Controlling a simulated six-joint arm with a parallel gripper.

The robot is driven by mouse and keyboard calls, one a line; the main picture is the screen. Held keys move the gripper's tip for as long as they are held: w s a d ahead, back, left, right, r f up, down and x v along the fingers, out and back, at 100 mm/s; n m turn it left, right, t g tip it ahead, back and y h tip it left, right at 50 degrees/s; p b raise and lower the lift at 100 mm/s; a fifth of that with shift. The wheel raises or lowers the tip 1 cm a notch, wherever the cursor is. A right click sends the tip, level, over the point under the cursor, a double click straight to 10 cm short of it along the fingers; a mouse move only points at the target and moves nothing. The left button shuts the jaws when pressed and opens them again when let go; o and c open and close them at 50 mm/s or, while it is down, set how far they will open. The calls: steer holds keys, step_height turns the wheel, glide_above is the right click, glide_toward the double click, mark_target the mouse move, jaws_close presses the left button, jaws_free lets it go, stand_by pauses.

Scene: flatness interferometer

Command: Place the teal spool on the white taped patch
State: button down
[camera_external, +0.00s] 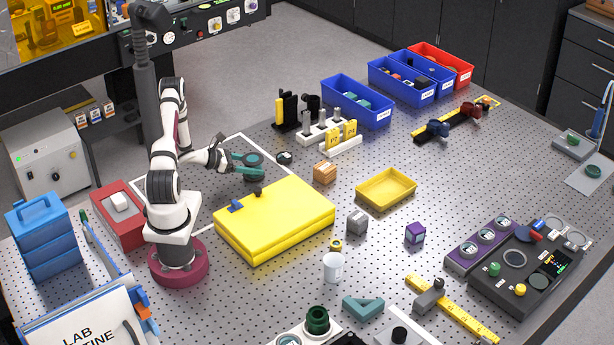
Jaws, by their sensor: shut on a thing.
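My gripper (243,165) reaches to the right from the arm, just beyond the yellow case. The yellow case covers part of this area. From this angle I cannot tell whether the spool touches the table.
The yellow case (275,222) lies close in front of the gripper. A white rack (330,133) and blue bins (357,103) stand behind. A red box (118,215) is at left.

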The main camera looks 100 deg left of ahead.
steer(key=shift+f, duration=0.25)
jaws_free()
